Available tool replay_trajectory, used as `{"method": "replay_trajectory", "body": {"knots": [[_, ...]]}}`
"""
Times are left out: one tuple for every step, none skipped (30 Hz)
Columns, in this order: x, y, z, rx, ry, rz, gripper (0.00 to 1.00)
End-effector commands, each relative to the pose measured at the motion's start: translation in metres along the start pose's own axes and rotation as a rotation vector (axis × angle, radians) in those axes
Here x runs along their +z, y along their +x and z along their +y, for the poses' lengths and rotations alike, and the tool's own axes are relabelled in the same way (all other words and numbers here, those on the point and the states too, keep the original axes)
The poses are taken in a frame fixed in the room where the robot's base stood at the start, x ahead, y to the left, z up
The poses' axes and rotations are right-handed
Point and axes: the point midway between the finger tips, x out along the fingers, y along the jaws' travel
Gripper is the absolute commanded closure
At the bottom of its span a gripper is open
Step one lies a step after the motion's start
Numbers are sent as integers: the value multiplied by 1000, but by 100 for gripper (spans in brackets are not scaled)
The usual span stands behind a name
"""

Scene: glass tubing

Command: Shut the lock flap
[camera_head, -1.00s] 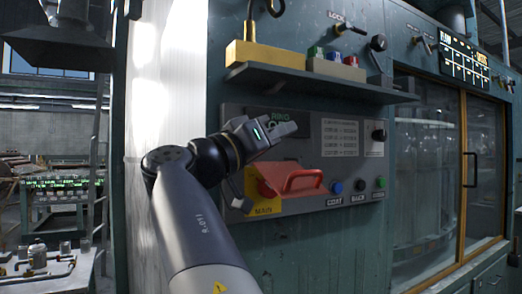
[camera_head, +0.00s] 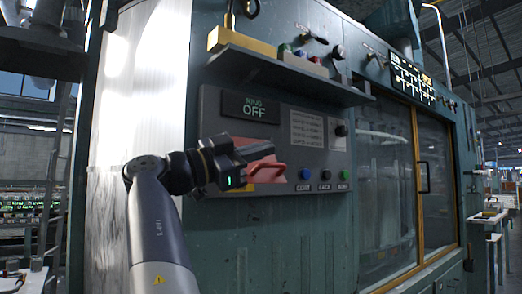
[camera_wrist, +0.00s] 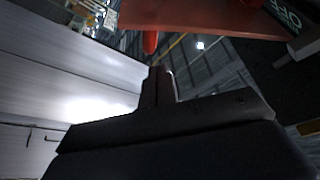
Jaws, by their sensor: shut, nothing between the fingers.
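A red flap-like piece with a loop handle (camera_head: 268,168) juts from the grey control panel, by a yellow plate. I cannot tell for certain that it is the lock flap. My gripper (camera_head: 266,150) is shut and empty, in front of this piece, and hides its left and upper part. Whether they touch is unclear. In the wrist view, my shut fingers (camera_wrist: 157,85) point up toward the underside of a red surface (camera_wrist: 200,18), with a gap showing. A short red bar (camera_wrist: 150,41) hangs from that surface, close above the fingertips.
The grey panel (camera_head: 219,120) carries an OFF display (camera_head: 250,107) and several buttons. A shelf (camera_head: 290,76) juts out above my gripper and bears a yellow block (camera_head: 228,40). Glazed doors (camera_head: 385,180) stand right. The cabinet front below the panel is clear.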

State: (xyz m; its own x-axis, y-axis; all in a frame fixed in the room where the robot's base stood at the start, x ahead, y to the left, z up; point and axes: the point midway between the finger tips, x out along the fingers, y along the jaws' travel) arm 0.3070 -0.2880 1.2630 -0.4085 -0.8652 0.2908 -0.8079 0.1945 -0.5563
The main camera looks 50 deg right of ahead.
Motion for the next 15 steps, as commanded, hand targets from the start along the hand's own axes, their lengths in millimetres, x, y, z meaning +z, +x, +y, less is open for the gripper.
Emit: {"method": "replay_trajectory", "body": {"knots": [[8, -3, 2, 15, 41, 0, 100], [11, -4, 2, 26, 68, 0, 100], [15, -6, 2, 38, 103, 0, 100], [18, -7, 3, 49, 131, 0, 100], [21, -8, 3, 59, 157, 0, 100], [24, -9, 3, 72, 193, 0, 100], [28, -10, 2, 81, 219, 0, 100], [30, -12, 2, 91, 244, 0, 100], [33, -13, 3, 88, 236, 0, 100], [36, -14, 2, 87, 234, 0, 100], [39, -15, 2, 87, 233, 0, 100], [42, -16, 1, 86, 233, 0, 100], [45, -17, 0, 86, 232, 0, 100], [48, -18, -1, 86, 231, 0, 100], [51, -20, -2, 85, 230, 0, 100]]}}
